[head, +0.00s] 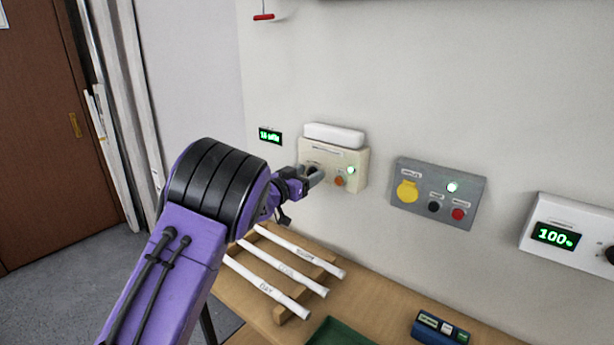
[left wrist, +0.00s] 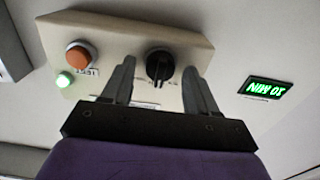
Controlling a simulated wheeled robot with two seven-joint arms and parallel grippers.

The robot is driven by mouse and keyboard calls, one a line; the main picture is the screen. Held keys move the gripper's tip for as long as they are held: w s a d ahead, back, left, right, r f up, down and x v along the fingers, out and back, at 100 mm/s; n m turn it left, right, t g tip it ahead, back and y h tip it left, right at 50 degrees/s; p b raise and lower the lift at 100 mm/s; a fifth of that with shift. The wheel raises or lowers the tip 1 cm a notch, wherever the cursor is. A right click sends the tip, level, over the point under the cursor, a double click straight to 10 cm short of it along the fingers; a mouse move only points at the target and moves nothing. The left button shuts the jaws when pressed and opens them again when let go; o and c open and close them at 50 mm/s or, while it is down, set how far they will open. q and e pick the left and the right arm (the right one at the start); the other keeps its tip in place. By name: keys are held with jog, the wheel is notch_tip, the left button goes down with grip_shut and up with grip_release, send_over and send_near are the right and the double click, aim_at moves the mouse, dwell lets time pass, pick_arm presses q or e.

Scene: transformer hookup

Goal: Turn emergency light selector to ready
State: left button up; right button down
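The emergency light box (head: 356,161) is a cream panel on the wall with a white lamp on top, an orange button and a lit green light. Its selector is a black knob (left wrist: 160,65), seen in the left wrist view; in the head view my gripper largely covers it. My left gripper (head: 316,174) is at the box in front of the knob. In the left wrist view its two fingers (left wrist: 157,80) stand apart, one on each side of the knob, with gaps visible. Contact with the knob cannot be seen. My right gripper is not in view.
A green display (head: 270,136) hangs left of the box. A grey panel (head: 438,193) with yellow, black and red parts is to its right, then a white 100% unit (head: 570,236). Labelled white tubes (head: 268,287) lie on a wooden rack on the table below.

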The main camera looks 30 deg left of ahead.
pick_arm(q)
jog(key=shift+s+f, duration=0.1)
jog(key=shift+s, duration=0.2)
jog(key=s+b, duration=0.3)
jog(key=s, duration=0.7)
jog(key=shift+a, duration=0.4)
jog(key=shift+w, duration=0.1)
